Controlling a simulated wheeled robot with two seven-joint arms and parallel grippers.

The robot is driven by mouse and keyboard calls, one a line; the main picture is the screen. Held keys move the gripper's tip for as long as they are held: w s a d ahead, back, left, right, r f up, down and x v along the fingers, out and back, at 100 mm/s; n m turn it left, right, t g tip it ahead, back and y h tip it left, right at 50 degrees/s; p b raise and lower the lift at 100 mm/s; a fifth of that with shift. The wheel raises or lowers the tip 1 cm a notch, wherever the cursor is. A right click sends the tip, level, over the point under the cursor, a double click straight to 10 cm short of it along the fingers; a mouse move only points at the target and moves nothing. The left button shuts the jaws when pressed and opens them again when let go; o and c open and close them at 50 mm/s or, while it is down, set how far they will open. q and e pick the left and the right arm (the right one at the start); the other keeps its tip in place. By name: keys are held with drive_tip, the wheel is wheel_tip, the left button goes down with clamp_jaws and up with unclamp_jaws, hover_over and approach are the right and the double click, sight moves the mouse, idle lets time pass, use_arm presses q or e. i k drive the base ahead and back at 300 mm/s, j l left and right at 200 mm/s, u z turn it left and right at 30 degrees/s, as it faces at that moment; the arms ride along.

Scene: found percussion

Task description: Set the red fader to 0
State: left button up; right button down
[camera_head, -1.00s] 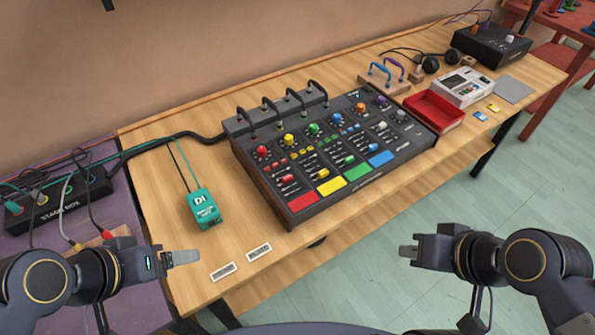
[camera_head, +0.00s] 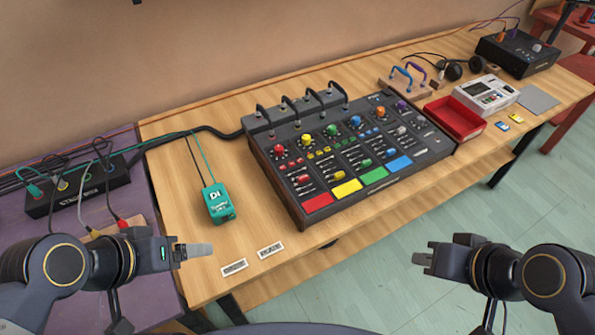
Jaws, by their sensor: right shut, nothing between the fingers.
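The dark mixer (camera_head: 262,146) stands on the wooden table and has coloured knobs, faders and pads. The red fader (camera_head: 304,179) is a small red cap on the left strip, just above the red pad (camera_head: 318,203). Its scale marks are too small to read. My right gripper (camera_head: 418,262) is shut and empty, in front of the table and apart from the mixer. My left gripper (camera_head: 198,250) is over the table's front left part, below the green DI box in the picture. It touches no control, and its fingers overlap, so their opening is unclear.
The green DI box (camera_head: 218,204) with cables stands left of the mixer. Two labels (camera_head: 234,267) lie near the front edge. A red tray (camera_head: 455,119) sits right of the mixer. A stage box (camera_head: 76,190) with cables is at the far left.

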sight(302, 178)
drive_tip(key=k+l+u, duration=0.15)
drive_tip(key=u, duration=0.35)
drive_tip(key=k+l+u, duration=0.15)
drive_tip(key=u, duration=0.3)
drive_tip(key=k+l+u, duration=0.15)
drive_tip(key=u, duration=0.35)
